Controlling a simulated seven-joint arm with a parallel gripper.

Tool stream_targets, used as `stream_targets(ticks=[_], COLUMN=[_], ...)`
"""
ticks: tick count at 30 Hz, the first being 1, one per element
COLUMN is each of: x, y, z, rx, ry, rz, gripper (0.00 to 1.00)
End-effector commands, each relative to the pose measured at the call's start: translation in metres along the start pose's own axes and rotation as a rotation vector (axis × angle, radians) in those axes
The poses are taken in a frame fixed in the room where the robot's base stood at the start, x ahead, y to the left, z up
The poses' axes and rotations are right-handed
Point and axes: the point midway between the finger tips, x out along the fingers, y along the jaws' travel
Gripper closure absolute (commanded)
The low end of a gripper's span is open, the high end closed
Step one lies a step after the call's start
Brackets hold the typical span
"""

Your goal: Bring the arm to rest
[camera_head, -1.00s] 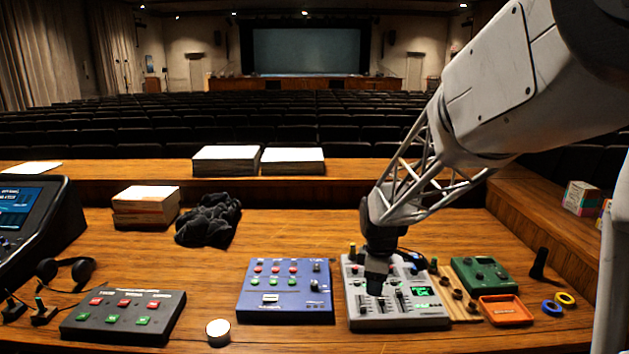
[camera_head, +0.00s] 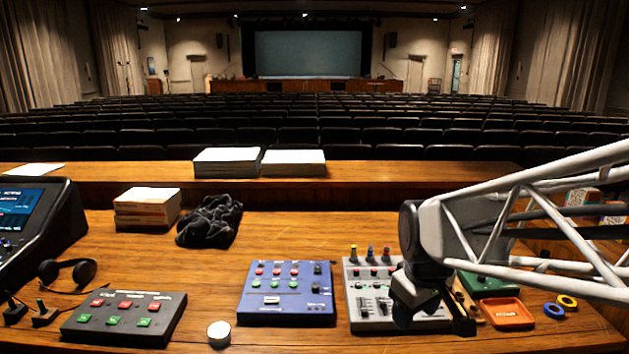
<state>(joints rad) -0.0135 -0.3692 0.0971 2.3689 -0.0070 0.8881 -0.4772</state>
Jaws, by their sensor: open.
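My gripper (camera_head: 436,318) is at the right of the desk, over the right part of the grey mixer panel (camera_head: 371,312). Its dark jaws are open, and I see nothing between them. The white lattice link of my arm reaches in from the right edge, roughly level. The gripper hides the right side of the grey panel, including its display. I cannot tell how high the jaws are above the panel.
A blue button panel (camera_head: 287,304) and a dark button panel (camera_head: 125,331) lie to the left. A green box (camera_head: 489,285), an orange tray (camera_head: 508,313) and tape rings (camera_head: 567,302) lie right. The desk's middle behind the panels is clear.

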Motion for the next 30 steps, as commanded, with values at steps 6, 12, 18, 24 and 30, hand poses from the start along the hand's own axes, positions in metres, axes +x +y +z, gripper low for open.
stream_targets(ticks=[6,12,18,24,30], x=[-0.015,-0.024,-0.027,-0.028,-0.028], y=[-0.017,-0.033,-0.046,-0.052,-0.053], z=[0.04,0.075,0.102,0.115,0.117], rx=[0.166,0.32,0.446,0.507,0.516], ry=[0.025,0.046,0.064,0.071,0.072], rz=[0.013,0.02,0.024,0.025,0.025], gripper=[0.47,0.47,0.47,0.47,0.47])
